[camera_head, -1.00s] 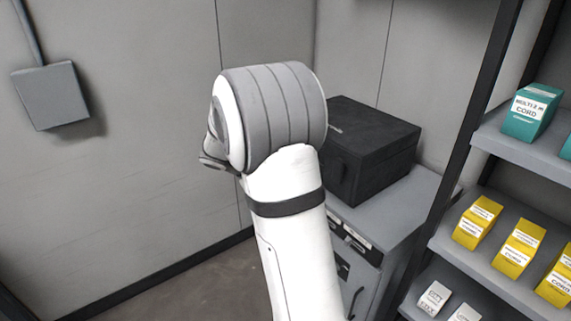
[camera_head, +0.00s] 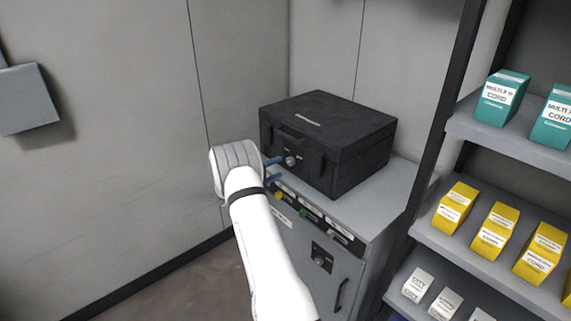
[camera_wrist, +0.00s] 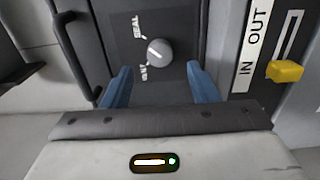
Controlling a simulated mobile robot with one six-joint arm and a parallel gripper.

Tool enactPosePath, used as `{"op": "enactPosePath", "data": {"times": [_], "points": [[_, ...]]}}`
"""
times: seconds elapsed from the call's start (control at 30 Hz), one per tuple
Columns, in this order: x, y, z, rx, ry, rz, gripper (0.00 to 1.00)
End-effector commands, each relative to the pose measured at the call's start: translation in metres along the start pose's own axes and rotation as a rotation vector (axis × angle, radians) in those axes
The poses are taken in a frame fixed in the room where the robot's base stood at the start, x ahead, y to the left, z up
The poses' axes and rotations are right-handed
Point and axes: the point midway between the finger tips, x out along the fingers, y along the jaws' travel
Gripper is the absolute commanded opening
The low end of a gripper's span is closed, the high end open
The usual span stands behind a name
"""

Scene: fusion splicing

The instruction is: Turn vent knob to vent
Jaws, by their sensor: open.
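The vent knob (camera_wrist: 160,52) is a small round grey knob on the front of a black case (camera_head: 345,150). It also shows in the head view (camera_head: 290,160). In the wrist view the words SEAL and VENT are printed beside it. A white mark shows on the knob, but I cannot tell which word it points at. My gripper (camera_wrist: 160,84) has two blue fingers, open and apart, with the knob centred in the gap and a little beyond the tips. It also shows in the head view (camera_head: 275,168), close to the case front. I see no contact.
The case stands on a grey cabinet (camera_head: 385,215) with a row of switches. A yellow lever (camera_wrist: 286,71) beside an IN/OUT label lies right of the fingers in the wrist view. The case handle (camera_wrist: 72,45) is at left. A shelf (camera_head: 450,225) with boxes stands at right.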

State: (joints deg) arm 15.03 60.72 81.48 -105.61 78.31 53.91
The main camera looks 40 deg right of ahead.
Motion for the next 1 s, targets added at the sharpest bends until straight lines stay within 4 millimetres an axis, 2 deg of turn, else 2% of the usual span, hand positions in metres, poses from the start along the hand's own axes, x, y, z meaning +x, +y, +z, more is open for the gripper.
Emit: {"op": "enactPosePath", "data": {"times": [0.1,0.3,0.67,1.0], "points": [[0.021,0.001,0.001,-0.001,-0.002,-0.001,0.54],[0.043,0.000,0.000,-0.001,0.000,-0.001,0.54],[0.047,0.000,-0.001,-0.001,0.001,-0.001,0.53],[0.047,0.000,-0.001,-0.001,0.002,-0.002,0.25]]}}
